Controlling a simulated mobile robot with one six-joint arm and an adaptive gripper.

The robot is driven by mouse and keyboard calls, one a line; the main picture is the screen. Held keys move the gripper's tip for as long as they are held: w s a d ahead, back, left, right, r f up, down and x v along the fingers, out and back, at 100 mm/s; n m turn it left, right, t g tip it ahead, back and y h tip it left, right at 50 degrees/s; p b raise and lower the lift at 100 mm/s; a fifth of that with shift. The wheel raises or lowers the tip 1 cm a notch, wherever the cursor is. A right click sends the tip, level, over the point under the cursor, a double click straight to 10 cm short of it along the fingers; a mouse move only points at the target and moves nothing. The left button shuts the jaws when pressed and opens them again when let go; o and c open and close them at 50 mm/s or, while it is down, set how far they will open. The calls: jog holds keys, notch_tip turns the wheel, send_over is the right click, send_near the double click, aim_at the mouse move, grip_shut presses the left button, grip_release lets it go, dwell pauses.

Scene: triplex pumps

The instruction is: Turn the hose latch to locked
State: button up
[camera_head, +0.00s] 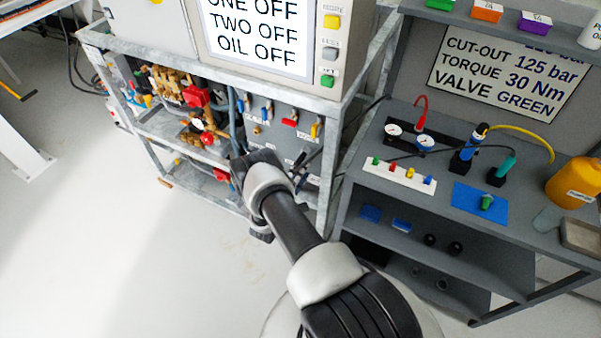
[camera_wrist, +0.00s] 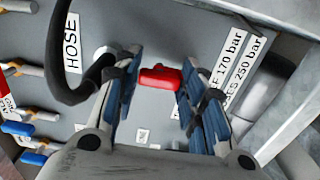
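In the wrist view, a red latch handle (camera_wrist: 160,78) sits on a grey panel (camera_wrist: 185,40), to the right of a black hose (camera_wrist: 62,60) and a white label reading HOSE (camera_wrist: 72,43). My gripper (camera_wrist: 160,74) is open, with one blue-padded finger on each side of the red handle. A gap shows between the handle and the left finger. The right finger is very close to the handle, and I cannot tell whether it touches. In the head view my wrist hides the latch and most of the gripper.
Blue, red and yellow handles (camera_head: 290,121) line the panel's upper part, above my arm. A metal frame post (camera_head: 332,155) stands right of the panel. A grey bench (camera_head: 400,190) with tools is further right. The floor (camera_head: 130,250) at left is clear.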

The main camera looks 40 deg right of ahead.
jog(key=o, duration=0.4)
jog(key=v, duration=0.8)
dwell(0.5)
